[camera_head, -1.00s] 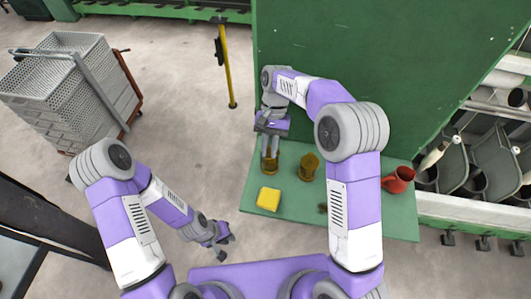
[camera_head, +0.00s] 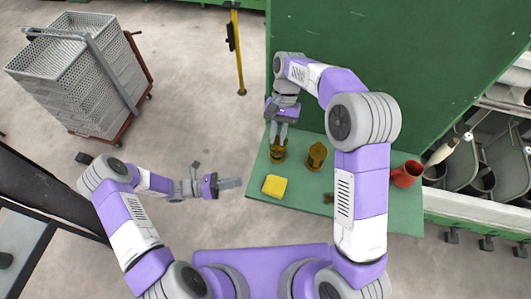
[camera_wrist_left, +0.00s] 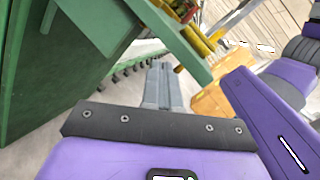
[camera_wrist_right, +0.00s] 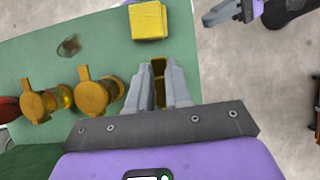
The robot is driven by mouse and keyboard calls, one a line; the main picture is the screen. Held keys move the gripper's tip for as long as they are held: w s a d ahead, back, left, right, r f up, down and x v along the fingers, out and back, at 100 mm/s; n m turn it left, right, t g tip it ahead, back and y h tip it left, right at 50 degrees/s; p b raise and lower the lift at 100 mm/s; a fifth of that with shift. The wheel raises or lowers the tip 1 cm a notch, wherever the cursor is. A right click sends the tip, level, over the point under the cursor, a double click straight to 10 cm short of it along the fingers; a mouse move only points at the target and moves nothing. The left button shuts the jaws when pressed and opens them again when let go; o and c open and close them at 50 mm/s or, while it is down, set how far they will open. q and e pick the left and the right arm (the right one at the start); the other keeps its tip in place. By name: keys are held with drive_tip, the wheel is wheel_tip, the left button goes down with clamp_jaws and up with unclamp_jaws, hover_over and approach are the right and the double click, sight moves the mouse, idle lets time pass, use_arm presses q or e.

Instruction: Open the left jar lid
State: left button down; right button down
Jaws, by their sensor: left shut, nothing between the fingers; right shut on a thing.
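The left jar (camera_head: 278,155) is amber and stands upright at the left end of the green table. My right gripper (camera_head: 281,136) reaches down from behind and is shut on it. In the right wrist view a strip of the left jar (camera_wrist_right: 158,68) shows between the fingers, which hide most of it, so I cannot tell how its lid sits. My left gripper (camera_head: 232,184) is shut and empty, left of the table's edge, apart from the jar and pointing right. Its closed fingers also show in the left wrist view (camera_wrist_left: 163,88).
A second amber jar (camera_head: 317,156) stands right of the left one; another jar (camera_wrist_right: 40,105) shows in the right wrist view. A yellow block (camera_head: 274,186), a small dark thing (camera_head: 330,198) and a red mug (camera_head: 407,174) are on the green table (camera_head: 300,192). A green panel (camera_head: 400,70) rises behind.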

drive_tip(key=shift+w+d, duration=0.2)
drive_tip(key=shift+w, duration=0.05)
use_arm(q)
drive_tip(key=w+d+r+n+t+h, duration=0.2)
drive_tip(key=d+r+h, duration=0.4)
drive_tip(key=d+r, duration=0.5)
wheel_tip(320, 180, up, 3)
drive_tip(key=shift+w+d+r+n+t, duration=0.15)
drive_tip(key=shift+w+n+t, duration=0.1)
drive_tip(key=shift+n+t, duration=0.35)
